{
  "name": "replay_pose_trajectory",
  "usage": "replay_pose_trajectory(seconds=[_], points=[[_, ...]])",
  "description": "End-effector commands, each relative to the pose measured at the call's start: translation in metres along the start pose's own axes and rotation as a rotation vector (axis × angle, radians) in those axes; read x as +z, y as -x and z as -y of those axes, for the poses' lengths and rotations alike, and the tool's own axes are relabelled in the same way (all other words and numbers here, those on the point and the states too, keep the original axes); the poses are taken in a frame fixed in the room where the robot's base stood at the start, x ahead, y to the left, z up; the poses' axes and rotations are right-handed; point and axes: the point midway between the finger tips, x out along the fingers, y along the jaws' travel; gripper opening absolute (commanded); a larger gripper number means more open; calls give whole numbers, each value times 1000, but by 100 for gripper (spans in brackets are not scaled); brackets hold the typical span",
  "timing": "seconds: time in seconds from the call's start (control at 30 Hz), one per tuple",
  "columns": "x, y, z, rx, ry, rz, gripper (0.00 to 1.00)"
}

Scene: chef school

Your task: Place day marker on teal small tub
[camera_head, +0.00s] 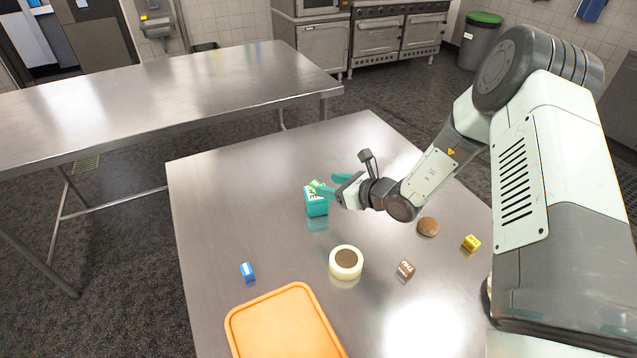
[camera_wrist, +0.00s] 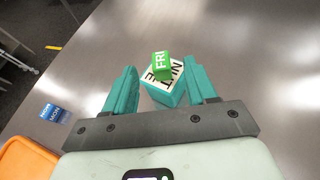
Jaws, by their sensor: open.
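The teal small tub (camera_head: 316,206) stands on the steel table, with a white lettered label on its top. The day marker, a green block lettered FRI (camera_wrist: 161,64), sits on top of the tub (camera_wrist: 171,94), turned at an angle to it. In the head view the green marker (camera_head: 315,184) is partly hidden by my teal fingers. My gripper (camera_head: 327,186) is open, reaching in from the right at the height of the marker. In the wrist view its fingers stand apart on either side, with gaps to the marker.
A blue lettered block (camera_head: 247,271) and an orange tray (camera_head: 283,328) lie to the front left. The table's left back is clear.

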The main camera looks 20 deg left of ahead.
Motion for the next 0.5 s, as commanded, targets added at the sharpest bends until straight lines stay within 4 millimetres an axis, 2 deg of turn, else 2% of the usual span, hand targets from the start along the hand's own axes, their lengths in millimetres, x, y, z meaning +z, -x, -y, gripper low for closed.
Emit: replay_pose_trajectory(seconds=[0.03,0.2,0.5], points=[[0,11,1,-3,0,-1,56],[0,35,0,-1,0,0,56],[0,45,0,0,1,0,56]])
